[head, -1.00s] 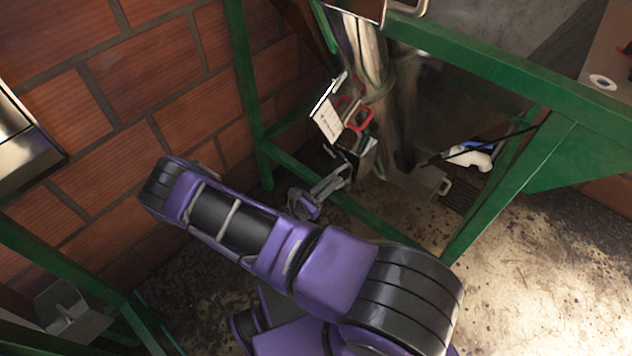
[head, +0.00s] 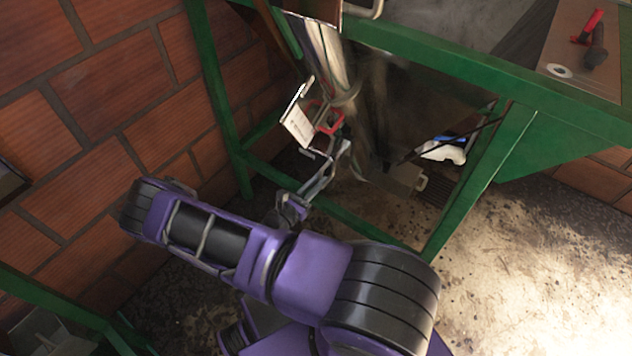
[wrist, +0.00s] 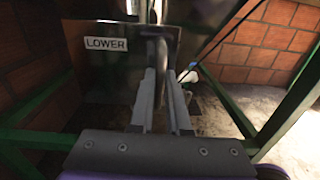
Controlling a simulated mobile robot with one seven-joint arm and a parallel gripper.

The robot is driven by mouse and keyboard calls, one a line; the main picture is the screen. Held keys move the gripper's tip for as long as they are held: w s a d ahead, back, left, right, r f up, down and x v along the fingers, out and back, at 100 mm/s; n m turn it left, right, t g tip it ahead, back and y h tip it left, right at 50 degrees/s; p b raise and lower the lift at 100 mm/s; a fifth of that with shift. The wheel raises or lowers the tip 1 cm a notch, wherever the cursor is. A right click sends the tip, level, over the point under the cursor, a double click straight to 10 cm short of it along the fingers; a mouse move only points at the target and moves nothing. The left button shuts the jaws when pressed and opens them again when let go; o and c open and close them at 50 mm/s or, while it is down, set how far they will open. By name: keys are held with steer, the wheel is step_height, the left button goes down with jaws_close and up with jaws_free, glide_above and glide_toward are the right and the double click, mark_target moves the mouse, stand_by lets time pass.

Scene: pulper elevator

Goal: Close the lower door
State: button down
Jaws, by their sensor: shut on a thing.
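The lower door is a dark metal panel (wrist: 112,75) with a white label reading LOWER, facing the camera in the wrist view. A dark upright handle (wrist: 160,50) stands at its right part. My gripper (wrist: 160,85) is shut on this handle, with one finger on each side. In the head view my gripper (head: 339,157) is low by the foot of the shiny metal column (head: 332,60). The door is small and mostly hidden there, and I cannot tell whether it sits flush.
A green frame (head: 470,72) surrounds the column, with a low bar behind my arm. A brick wall (head: 120,90) is at left. Open floor (head: 520,260) lies at right.

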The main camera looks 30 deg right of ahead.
steer(key=shift+s+d, duration=0.4)
steer(key=c, duration=0.9)
jaws_free()
steer(key=shift+w, duration=0.1)
steer(key=v, duration=1.7)
steer(key=shift+a, duration=0.2)
